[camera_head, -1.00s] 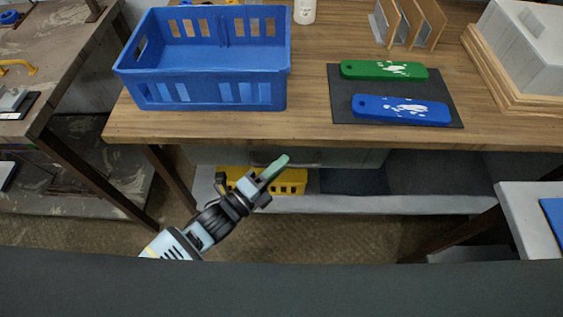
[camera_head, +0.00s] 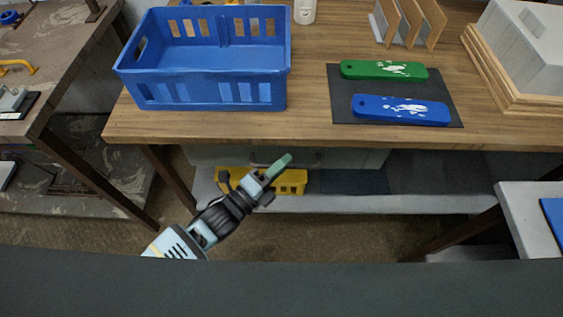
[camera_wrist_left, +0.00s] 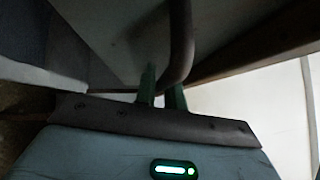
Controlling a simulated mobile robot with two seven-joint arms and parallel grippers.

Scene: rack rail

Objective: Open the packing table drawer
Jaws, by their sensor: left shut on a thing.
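The drawer (camera_head: 350,159) is a grey-green box under the front edge of the wooden packing table (camera_head: 240,128); its front is mostly in shadow. Its bar handle (camera_head: 308,162) is partly hidden behind my left gripper (camera_head: 282,163). In the left wrist view the dark curved handle (camera_wrist_left: 181,40) comes down between the green fingers of my left gripper (camera_wrist_left: 163,88), which are shut on it. The drawer's underside or front (camera_wrist_left: 130,45) fills the upper middle there. I cannot tell whether the drawer stands out at all. My right gripper is not in view.
A blue crate (camera_head: 205,58) and a dark mat (camera_head: 343,105) with a green and a blue piece are on the table. A yellow bin (camera_head: 290,182) stands on the shelf below. A side table (camera_head: 525,215) is at right. The floor before the table is clear.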

